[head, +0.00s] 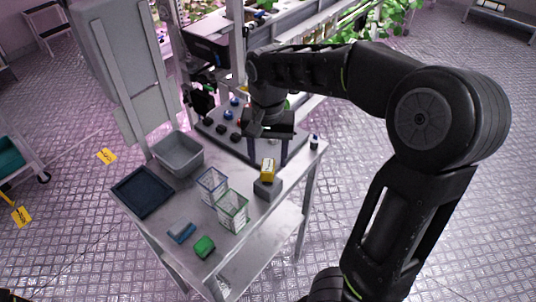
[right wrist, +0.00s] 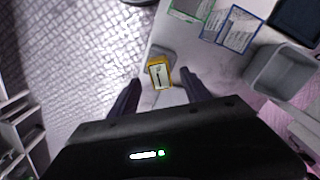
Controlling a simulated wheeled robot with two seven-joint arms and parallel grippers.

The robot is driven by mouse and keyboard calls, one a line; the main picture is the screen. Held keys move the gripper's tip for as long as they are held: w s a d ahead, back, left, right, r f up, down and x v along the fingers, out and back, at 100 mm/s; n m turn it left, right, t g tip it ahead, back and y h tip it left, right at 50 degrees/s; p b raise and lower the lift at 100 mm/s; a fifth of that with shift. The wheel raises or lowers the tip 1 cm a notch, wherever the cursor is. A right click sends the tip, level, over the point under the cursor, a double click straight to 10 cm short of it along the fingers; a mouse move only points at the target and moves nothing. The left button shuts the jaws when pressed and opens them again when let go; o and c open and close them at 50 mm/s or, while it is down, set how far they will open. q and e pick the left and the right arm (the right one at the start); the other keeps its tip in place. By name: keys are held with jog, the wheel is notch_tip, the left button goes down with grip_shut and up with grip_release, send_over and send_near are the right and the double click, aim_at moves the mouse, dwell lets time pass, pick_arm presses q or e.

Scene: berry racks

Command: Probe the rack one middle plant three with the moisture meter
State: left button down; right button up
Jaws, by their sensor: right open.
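The moisture meter, a yellow block with a pale face (head: 267,168), stands in a small grey holder (head: 268,188) near the right edge of the grey table. My right gripper (head: 268,158) is open above it, fingers pointing down. In the right wrist view the yellow meter (right wrist: 159,73) lies between the two spread fingertips of the right gripper (right wrist: 161,80), with no visible contact. Its probe is hidden. Green plants (head: 390,18) grow on the rack at the back; I cannot tell which is plant three. My left gripper is not in view.
The table also holds a grey bin (head: 178,165), a dark tray (head: 143,208), blue-edged (head: 211,200) and green-edged (head: 233,222) clear containers, a green block (head: 204,247), a blue item (head: 182,233) and a panel with coloured knobs (head: 222,140). A small bottle (head: 314,142) stands at the right corner.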

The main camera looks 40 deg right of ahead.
notch_tip(320, 180, up, 8)
jog(key=shift+b, duration=0.3)
dwell(0.4)
jog(key=shift+f, duration=0.15)
